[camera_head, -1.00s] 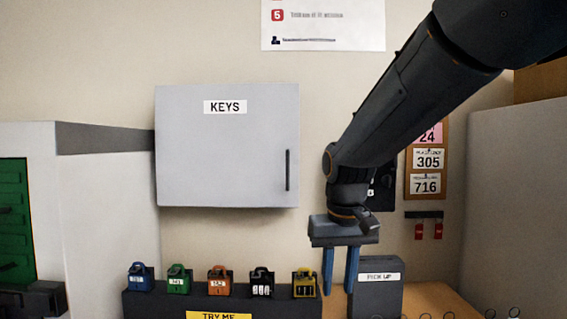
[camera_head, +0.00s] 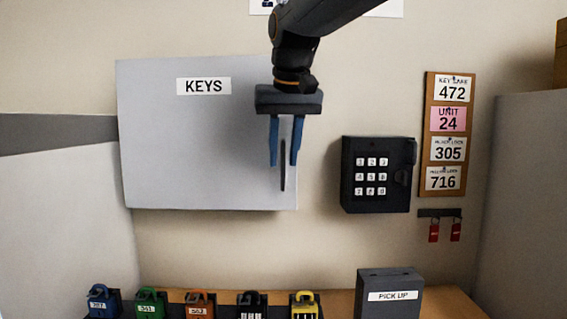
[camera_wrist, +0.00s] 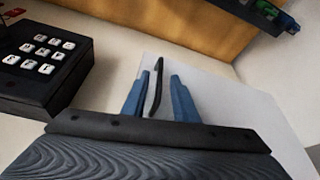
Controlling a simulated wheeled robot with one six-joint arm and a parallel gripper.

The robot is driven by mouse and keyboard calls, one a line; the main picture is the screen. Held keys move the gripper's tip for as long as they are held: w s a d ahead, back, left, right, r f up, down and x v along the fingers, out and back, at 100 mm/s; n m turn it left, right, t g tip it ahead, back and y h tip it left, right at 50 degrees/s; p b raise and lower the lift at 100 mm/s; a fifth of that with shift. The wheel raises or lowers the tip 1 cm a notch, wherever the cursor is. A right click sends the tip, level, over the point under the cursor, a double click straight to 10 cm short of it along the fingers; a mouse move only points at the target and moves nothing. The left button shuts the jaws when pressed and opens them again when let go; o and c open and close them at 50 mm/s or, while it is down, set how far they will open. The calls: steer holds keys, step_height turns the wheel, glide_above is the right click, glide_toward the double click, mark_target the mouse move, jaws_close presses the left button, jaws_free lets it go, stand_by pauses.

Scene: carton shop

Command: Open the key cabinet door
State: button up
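The grey key cabinet (camera_head: 165,140), labelled KEYS, hangs on the wall with its door shut. Its dark vertical handle (camera_head: 283,172) is near the door's right edge. My gripper (camera_head: 282,165) is in front of the handle, its two blue fingers pointing down, apart, with the handle showing between and below them in the head view. In the wrist view the handle (camera_wrist: 158,88) shows between the fingertips (camera_wrist: 160,78). The fingers are open; I cannot tell whether they touch the handle.
A black keypad box (camera_head: 377,175) is on the wall to the right. Beyond it are a number board (camera_head: 432,187) and red key tags (camera_head: 434,233). Below, several coloured padlocks (camera_head: 150,302) and a PICK UP box (camera_head: 390,290) stand on the counter.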

mark_target(283, 160)
steer(key=shift+x, duration=1.6)
jaws_close()
